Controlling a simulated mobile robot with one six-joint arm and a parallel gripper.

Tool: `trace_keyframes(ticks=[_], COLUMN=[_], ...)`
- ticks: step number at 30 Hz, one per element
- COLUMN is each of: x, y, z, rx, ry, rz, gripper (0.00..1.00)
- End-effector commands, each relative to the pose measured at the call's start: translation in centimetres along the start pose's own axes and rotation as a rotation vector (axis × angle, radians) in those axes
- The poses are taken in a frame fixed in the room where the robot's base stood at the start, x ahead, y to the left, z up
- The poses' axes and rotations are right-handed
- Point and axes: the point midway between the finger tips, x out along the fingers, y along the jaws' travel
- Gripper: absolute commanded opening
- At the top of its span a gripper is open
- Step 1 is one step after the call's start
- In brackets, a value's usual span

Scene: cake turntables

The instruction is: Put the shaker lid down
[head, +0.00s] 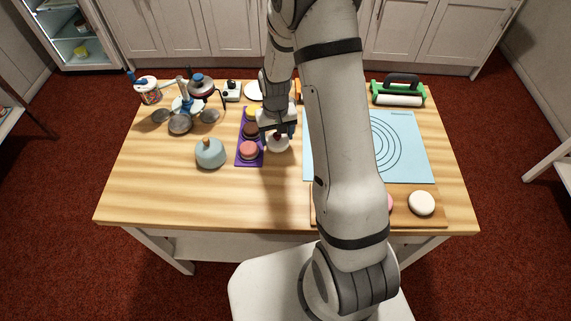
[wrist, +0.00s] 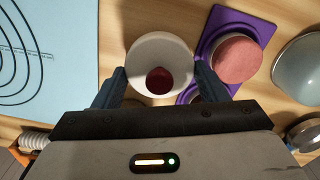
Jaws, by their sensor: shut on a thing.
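A white, round, bowl-like thing (wrist: 172,50) with a dark red round middle sits between my fingers in the wrist view; I take it for the shaker lid. My gripper (wrist: 158,82) is shut on it, one dark finger at each side. In the head view the white thing (head: 278,144) shows just below my gripper (head: 279,127), close to the right side of the purple tray. I cannot tell whether it touches the table. Its underside is hidden. I do not see a separate shaker body for certain.
The purple tray (head: 242,162) holds round cakes. A grey-blue domed pot (head: 210,155) stands left of it. A light blue mat (head: 415,165) lies to the right. Metal utensils (head: 180,124) crowd the back left. The front left of the wooden table (head: 180,198) is clear.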

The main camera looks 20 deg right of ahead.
Motion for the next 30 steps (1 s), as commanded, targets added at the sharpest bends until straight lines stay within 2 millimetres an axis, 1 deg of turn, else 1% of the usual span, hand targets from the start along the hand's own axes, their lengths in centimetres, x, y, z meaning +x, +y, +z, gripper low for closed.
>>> trace_keyframes(ticks=[4,7,12,15,19,21,23,27,30], x=[-0.6,-1.8,-4.5,-5.8,-6.8,-6.7,-6.0,-3.4,-2.0], y=[0.1,0.1,0.1,0.1,0.1,0.1,0.1,0.1,0.2], z=[0.4,1.2,3.8,5.2,6.5,6.9,7.1,7.1,7.1], rx=[-0.018,-0.059,-0.16,-0.212,-0.255,-0.267,-0.272,-0.273,-0.272], ry=[0.003,0.007,0.007,0.006,0.003,0.0,-0.004,-0.006,-0.004], rz=[0.0,0.001,0.002,0.003,0.004,0.003,0.003,0.003,0.003], gripper=[0.45,0.45,0.45,0.45,0.45,0.45,0.45,0.45,0.45])
